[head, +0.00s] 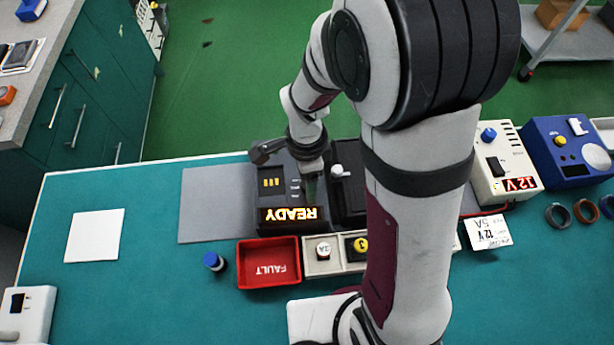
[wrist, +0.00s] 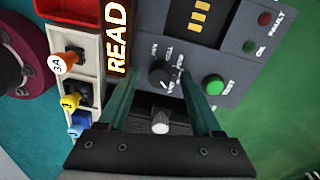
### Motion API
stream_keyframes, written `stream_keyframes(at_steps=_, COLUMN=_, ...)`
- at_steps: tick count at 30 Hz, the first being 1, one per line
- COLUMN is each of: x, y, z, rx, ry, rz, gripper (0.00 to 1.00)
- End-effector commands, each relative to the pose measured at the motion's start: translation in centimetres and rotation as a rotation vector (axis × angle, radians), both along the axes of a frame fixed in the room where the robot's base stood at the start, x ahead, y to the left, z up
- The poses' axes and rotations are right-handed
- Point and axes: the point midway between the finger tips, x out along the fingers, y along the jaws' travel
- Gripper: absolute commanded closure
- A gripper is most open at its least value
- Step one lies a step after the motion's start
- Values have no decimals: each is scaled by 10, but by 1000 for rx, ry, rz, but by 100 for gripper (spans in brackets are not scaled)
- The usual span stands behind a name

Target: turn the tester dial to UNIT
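The tester (head: 268,183) is a dark grey box with a lit READY display (head: 288,214). In the wrist view its panel (wrist: 225,65) shows a black round dial (wrist: 160,76) with small labels around it; the labels and the dial's setting are too small to read surely. My gripper (wrist: 158,76) is open, pointing down at the panel. Its two greenish fingers are on either side of the dial, with a gap visible; whether either touches it I cannot tell. In the head view my gripper (head: 311,186) is over the tester's right side, partly hidden by my wrist.
A green button (wrist: 213,84) and small lamps share the panel. A black fixture with a white handle (head: 338,170) stands close on the right. A red FAULT tray (head: 268,281) and a cream holder with coloured knobbed pieces (head: 322,268) are in front. The mat at left is mostly clear.

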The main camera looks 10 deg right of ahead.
Motion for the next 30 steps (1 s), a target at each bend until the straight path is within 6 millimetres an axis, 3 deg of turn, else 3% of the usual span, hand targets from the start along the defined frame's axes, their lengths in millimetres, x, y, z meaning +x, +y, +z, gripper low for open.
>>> stream_keyframes(at_steps=8, x=2, y=0, z=10, rx=1, ry=-4, rz=0, gripper=34)
stream_keyframes(at_steps=11, x=3, y=0, z=32, rx=1, ry=-8, rz=1, gripper=34)
stream_keyframes(at_steps=21, x=7, y=1, z=133, rx=1, ry=-6, rz=0, gripper=34)
stream_keyframes(at_steps=25, x=7, y=1, z=152, rx=0, ry=-2, rz=0, gripper=34)
stream_keyframes(at_steps=30, x=7, y=1, z=158, rx=0, ry=0, rz=0, gripper=34)
